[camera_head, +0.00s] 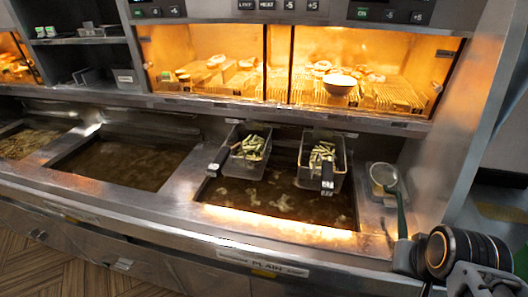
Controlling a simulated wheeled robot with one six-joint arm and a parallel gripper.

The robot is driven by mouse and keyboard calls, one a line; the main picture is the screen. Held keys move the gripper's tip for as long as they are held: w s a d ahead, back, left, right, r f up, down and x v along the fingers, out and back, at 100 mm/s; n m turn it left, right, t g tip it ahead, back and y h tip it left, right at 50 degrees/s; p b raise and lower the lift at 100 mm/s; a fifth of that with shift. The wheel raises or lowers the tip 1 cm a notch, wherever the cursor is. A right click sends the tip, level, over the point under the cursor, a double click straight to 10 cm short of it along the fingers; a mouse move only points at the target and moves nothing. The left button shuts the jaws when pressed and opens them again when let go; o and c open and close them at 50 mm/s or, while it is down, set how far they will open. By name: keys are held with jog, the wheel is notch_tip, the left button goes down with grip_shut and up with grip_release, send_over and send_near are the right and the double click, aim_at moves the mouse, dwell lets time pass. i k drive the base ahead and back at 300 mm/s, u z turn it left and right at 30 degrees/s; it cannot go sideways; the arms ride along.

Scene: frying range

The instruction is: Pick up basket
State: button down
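Two wire frying baskets with food pieces in them hang at the back of the right fryer vat (270,205). The left basket (236,165) has its dark handle (217,162) pointing toward the front left. The right basket (338,168) has a dark, light-tipped handle (327,180) at its front. Both sit over dark oil with food bits floating in it. Part of my arm shows at the lower right, well apart from both baskets. I cannot make out my gripper's fingers in this view.
A round strainer (384,176) with a green handle rests on the counter right of the vat. Another oil vat (125,162) lies to the left. A lit warming cabinet with a white bowl (339,84) stands above. A steel wall (470,90) closes the right side.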

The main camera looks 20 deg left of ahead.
aim_at(240, 152)
jog(key=z, duration=1.75)
jog(key=k, duration=1.15)
jog(key=u, duration=2.05)
jog(key=k, duration=0.6)
jog(key=u, duration=0.25)
jog(key=i, duration=0.85)
jog(key=u, duration=0.5)
